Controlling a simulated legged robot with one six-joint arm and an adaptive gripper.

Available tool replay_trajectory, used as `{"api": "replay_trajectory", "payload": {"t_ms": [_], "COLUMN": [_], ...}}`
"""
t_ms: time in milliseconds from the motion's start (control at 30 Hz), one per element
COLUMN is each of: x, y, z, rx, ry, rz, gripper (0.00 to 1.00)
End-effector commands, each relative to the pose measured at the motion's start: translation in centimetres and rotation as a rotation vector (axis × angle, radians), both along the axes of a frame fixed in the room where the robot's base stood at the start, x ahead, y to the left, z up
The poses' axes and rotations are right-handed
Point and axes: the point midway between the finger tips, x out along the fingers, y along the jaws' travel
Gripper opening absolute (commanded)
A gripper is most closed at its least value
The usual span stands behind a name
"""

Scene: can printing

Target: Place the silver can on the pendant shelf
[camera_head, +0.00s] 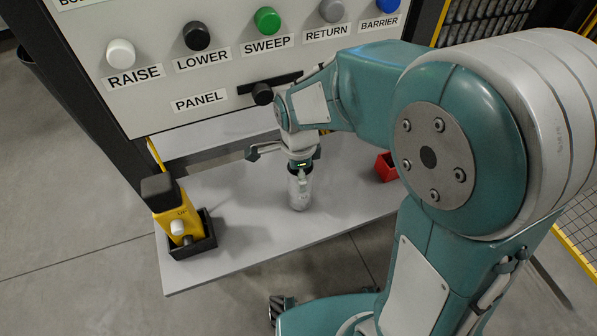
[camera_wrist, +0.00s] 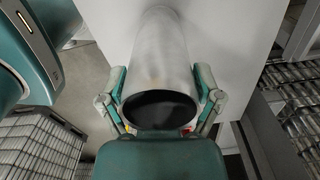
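The silver can (camera_head: 299,192) is upright over the grey shelf (camera_head: 235,240) below the button panel. I cannot tell whether its base touches the shelf. My gripper (camera_head: 301,172) points down at the can's upper end from above. In the wrist view the can (camera_wrist: 160,50) lies between the two fingers of my gripper (camera_wrist: 160,88), which appear to press on both its sides. Its dark round end (camera_wrist: 160,108) faces my palm. A yellow pendant (camera_head: 178,212) stands in a black holder (camera_head: 196,246) at the shelf's left end.
A small red bin (camera_head: 386,167) sits at the shelf's right. Bare shelf surface lies between the black holder and the can.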

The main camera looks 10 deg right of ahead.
Motion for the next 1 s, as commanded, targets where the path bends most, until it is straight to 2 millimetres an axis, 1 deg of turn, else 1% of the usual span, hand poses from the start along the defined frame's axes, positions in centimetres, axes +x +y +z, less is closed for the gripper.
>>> {"api": "replay_trajectory", "payload": {"t_ms": [400,467,533,667,900,1000], "x": [0.0,0.0,0.1,0.1,0.1,0.1], "y": [0.0,0.0,0.0,0.0,0.0,0.0], "z": [0.1,0.3,0.9,3.1,8.2,9.9], "rx": [0.0,0.0,0.002,0.002,0.002,0.002], "ry": [-0.001,-0.002,-0.005,-0.007,-0.006,-0.005], "rz": [0.0,0.0,0.0,0.0,0.0,0.0], "gripper": [1.0,1.0,1.0,1.0,1.0,1.0]}}
